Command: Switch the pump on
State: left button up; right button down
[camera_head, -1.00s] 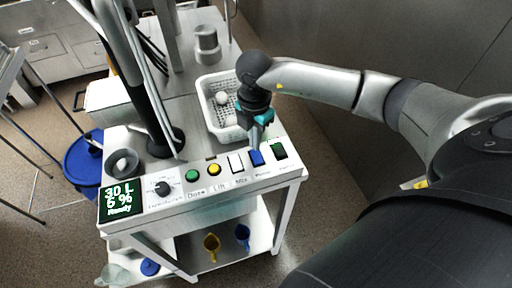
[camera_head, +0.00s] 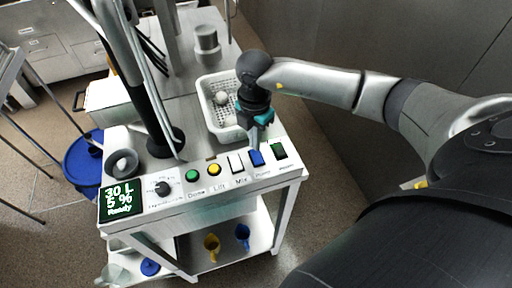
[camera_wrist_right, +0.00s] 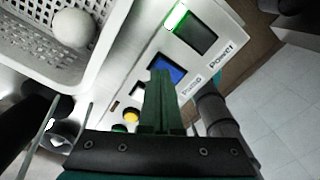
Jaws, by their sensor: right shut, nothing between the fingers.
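The blue pump switch (camera_head: 257,158) sits on the white control panel (camera_head: 216,181), between the white Mix switch and the dark Power switch. My right gripper (camera_head: 254,148) points down at the panel, its fingers shut and empty, with the tips at the blue switch. In the right wrist view the green shut fingers (camera_wrist_right: 160,98) overlap part of the blue switch (camera_wrist_right: 170,70). I cannot tell whether the tips touch it. My left gripper is not in view.
The Power switch (camera_head: 278,151) shows green. The display (camera_head: 120,200) reads 30 L and Ready. Green (camera_head: 192,175) and yellow (camera_head: 214,170) buttons and a dial (camera_head: 162,188) line the panel. A white perforated basket (camera_head: 207,107) with a white ball stands behind the gripper.

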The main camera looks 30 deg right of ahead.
jog(key=shift+f+b, duration=0.75)
jog(key=shift+f, duration=0.25)
dwell(0.7)
jog(key=shift+r, duration=0.1)
notch_tip(320, 180, up, 7)
jog(key=p, duration=0.6)
dwell(0.6)
